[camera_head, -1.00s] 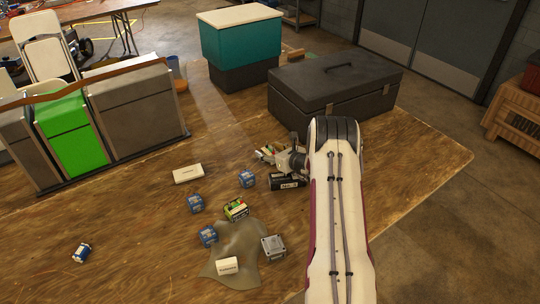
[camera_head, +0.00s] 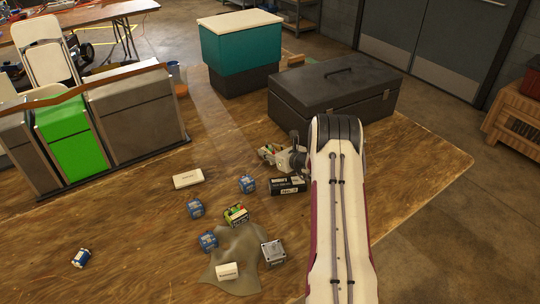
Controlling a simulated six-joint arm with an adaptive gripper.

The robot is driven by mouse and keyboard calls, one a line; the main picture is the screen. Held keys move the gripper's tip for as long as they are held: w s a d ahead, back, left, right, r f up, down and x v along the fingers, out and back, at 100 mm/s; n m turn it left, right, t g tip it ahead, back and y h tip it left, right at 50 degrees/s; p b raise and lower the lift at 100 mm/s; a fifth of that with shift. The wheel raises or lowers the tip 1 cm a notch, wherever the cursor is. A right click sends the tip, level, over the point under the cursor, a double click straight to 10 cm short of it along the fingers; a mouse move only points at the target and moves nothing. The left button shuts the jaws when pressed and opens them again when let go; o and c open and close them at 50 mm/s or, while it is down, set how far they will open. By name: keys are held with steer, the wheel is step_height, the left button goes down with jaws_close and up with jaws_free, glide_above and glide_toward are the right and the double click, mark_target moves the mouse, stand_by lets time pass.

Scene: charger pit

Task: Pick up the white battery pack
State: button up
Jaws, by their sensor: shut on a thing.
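My gripper (camera_head: 267,153) is at the end of my arm, low over the table in front of the black toolbox. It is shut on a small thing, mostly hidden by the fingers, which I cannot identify. A flat white pack (camera_head: 188,178) lies on the wood to the left, clear of my gripper. A second white block with dark print (camera_head: 228,271) lies on the grey-brown cloth (camera_head: 244,244), nearer the camera and also clear of my gripper. A black battery (camera_head: 288,186) lies just below my gripper in the picture.
Blue batteries (camera_head: 195,208) and a green-black one (camera_head: 236,215) lie mid-table. A grey metal block (camera_head: 273,253) sits at the cloth's edge. A blue-white battery (camera_head: 81,258) lies at left. The toolbox (camera_head: 330,88) and green bin (camera_head: 70,143) stand behind. Bare wood lies at left.

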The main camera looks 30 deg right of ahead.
mark_target(270, 150)
steer(key=shift+r, duration=3.7)
